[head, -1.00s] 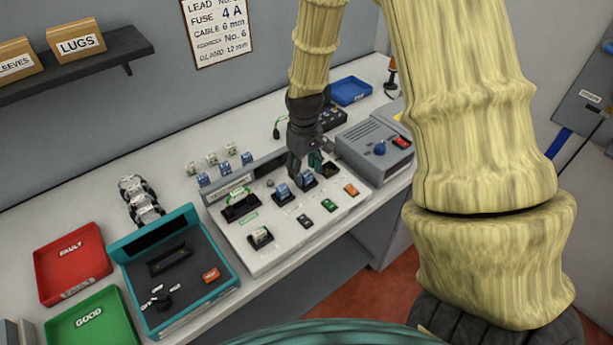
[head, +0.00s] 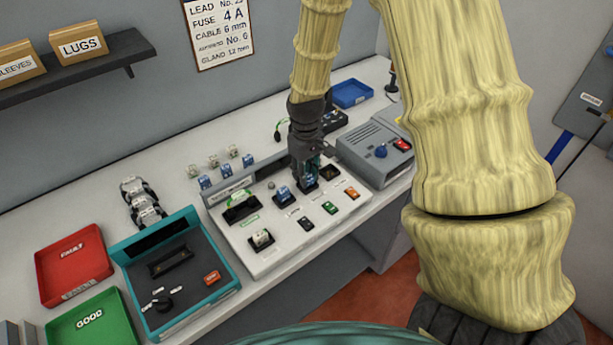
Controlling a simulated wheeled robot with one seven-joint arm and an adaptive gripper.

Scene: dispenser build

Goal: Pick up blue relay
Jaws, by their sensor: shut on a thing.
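A blue relay (head: 309,181) sits at a socket on the white panel (head: 272,251), in its back right part. My gripper (head: 309,174) is directly over it, pointing down, and is shut on it. The fingers hide part of this relay, and I cannot tell whether it is still seated. Another blue relay (head: 284,194) sits in the socket just to the left, apart from the gripper. Several more blue and white relays (head: 227,165) stand in rows on the bench behind the panel.
A teal-framed tester (head: 178,281), a red FAULT tray (head: 48,275) and a green GOOD tray (head: 72,327) are at the left. A blue tray (head: 352,93) lies at the back.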

